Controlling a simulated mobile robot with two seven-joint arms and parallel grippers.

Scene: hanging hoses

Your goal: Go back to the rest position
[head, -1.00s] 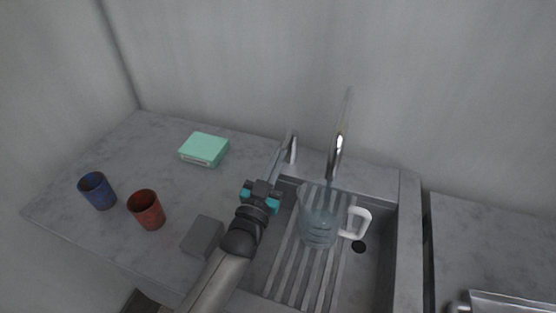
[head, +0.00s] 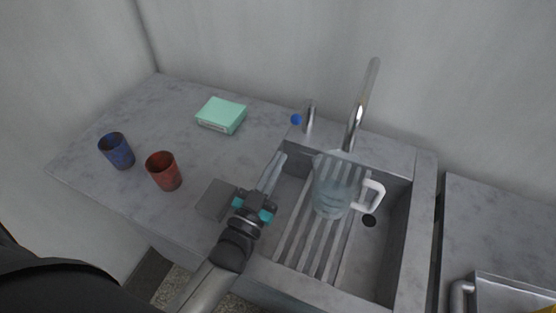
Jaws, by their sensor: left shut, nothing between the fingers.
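My left gripper (head: 274,172) is shut and empty. Its arm comes up from the bottom, and its fingertips are over the left edge of the sink (head: 424,200), apart from the tap handle. The tap handle (head: 309,117), with a blue ball (head: 296,119) beside it, stands behind the sink. The chrome spout (head: 362,105) rises to its right. A clear jug (head: 333,187) with a white handle stands on the slatted rack in the sink, below the spout. I cannot tell how much water is in it. My right gripper is out of view.
A blue cup (head: 116,151), a red cup (head: 163,171), a mint-green box (head: 221,114) and a grey block (head: 215,199) are on the left counter (head: 180,103). The block is close to my left gripper. Another counter (head: 490,215) is at the right.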

